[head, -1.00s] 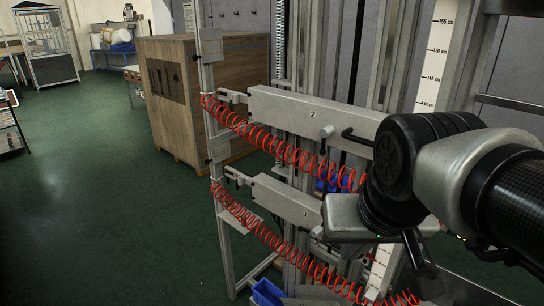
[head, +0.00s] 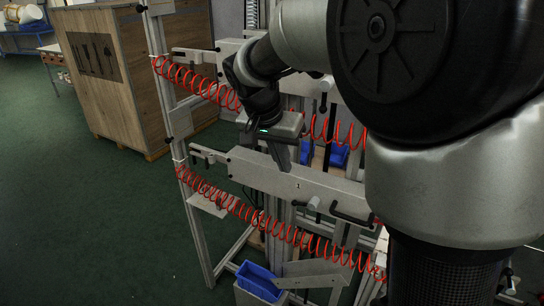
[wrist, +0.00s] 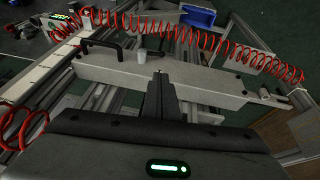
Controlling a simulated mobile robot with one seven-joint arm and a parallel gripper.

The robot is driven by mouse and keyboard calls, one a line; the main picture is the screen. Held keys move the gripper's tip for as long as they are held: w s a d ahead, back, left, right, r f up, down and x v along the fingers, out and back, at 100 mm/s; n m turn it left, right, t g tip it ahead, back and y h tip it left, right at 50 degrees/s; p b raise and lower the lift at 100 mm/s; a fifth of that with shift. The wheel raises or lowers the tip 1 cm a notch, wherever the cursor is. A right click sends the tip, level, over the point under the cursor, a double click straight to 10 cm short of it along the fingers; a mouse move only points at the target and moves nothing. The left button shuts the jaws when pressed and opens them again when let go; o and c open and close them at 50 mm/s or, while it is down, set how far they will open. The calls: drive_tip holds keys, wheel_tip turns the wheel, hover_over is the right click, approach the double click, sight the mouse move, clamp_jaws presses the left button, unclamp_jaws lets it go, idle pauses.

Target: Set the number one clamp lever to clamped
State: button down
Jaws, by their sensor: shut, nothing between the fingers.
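The lower beam, marked 1 (head: 275,176), runs across the middle of the head view. Its clamp lever has a pale round hub (head: 314,203) with a short dark arm, right of the number; the arm's exact angle is hard to tell. A black U-shaped handle (head: 352,218) sits further right on the beam. In the wrist view the beam (wrist: 195,78) lies beyond my fingers, with the pale hub (wrist: 143,57) and the black handle (wrist: 100,44) left of them. My gripper (head: 281,165) is shut and empty, by the beam's upper edge, left of the hub. Its fingertips (wrist: 158,78) show in the wrist view.
Coiled red hoses (head: 255,218) hang along the beam's front. The upper beam (head: 318,85) is partly behind my arm. A blue bin (head: 258,280) stands low below. A wooden crate (head: 115,95) stands at the left. Green floor (head: 90,220) at the left is clear.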

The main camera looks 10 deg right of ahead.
sight(297, 204)
drive_tip(key=shift+d, duration=0.1)
drive_tip(key=x, duration=0.4)
drive_tip(key=b+x, duration=0.1)
drive_tip(key=x, duration=0.4)
drive_tip(key=s+x, duration=0.1)
drive_tip(key=x, duration=0.4)
drive_tip(key=shift+s+d, duration=0.1)
drive_tip(key=shift+a+f+g+h, duration=0.2)
drive_tip(key=shift+f+g+h, duration=0.1)
drive_tip(key=shift+g+h, duration=0.15)
drive_tip(key=shift+w+a+f+n+g+h, duration=0.15)
drive_tip(key=shift+f+g+h, duration=0.15)
drive_tip(key=shift+h, duration=0.2)
drive_tip(key=shift+w+a+f+n+g+h, duration=0.15)
drive_tip(key=shift+f+g+h, duration=0.1)
drive_tip(key=shift+h, duration=0.2)
drive_tip(key=shift+s+d+f+n+g+h+b, duration=0.2)
drive_tip(key=shift+f+n+g+h+b, duration=0.2)
drive_tip(key=shift+f+g+h, duration=0.65)
drive_tip(key=shift+s+d+f+n+g+h+b, duration=0.1)
drive_tip(key=shift+d+f+n+g+h+b, duration=0.3)
drive_tip(key=shift+h, duration=1)
drive_tip(key=shift+s+f+n+g+h+b, duration=0.15)
drive_tip(key=shift+f+g+h+b, duration=0.4)
drive_tip(key=shift+f+h, duration=0.6)
drive_tip(key=shift+d, duration=0.1)
